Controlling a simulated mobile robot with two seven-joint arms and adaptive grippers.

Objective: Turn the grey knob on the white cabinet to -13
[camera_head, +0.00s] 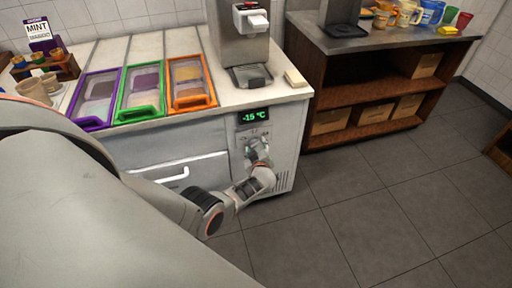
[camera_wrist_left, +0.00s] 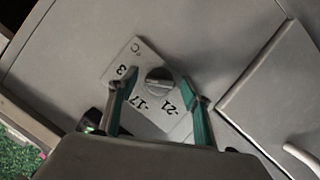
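The grey knob (camera_wrist_left: 158,80) is round with a slot-like grip bar. It sits on a light dial plate (camera_wrist_left: 150,108) with the marks -17, -21 and a partly covered 3. The white cabinet (camera_head: 287,135) carries a display (camera_head: 253,115) reading -15 °C in green. My left gripper (camera_wrist_left: 160,92) is open, its two teal-padded fingers apart on either side of the knob; I cannot tell whether they touch it. In the head view the left gripper (camera_head: 256,152) is at the dial under the display and largely covers the knob. My right gripper is not in view.
Purple, green and orange framed bins (camera_head: 190,84) line the cabinet top. A dispenser machine (camera_head: 240,40) stands behind the display. A drawer handle (camera_head: 172,178) sticks out to the left. A brown shelf (camera_head: 345,95) stands right; the floor (camera_head: 370,215) in front is clear.

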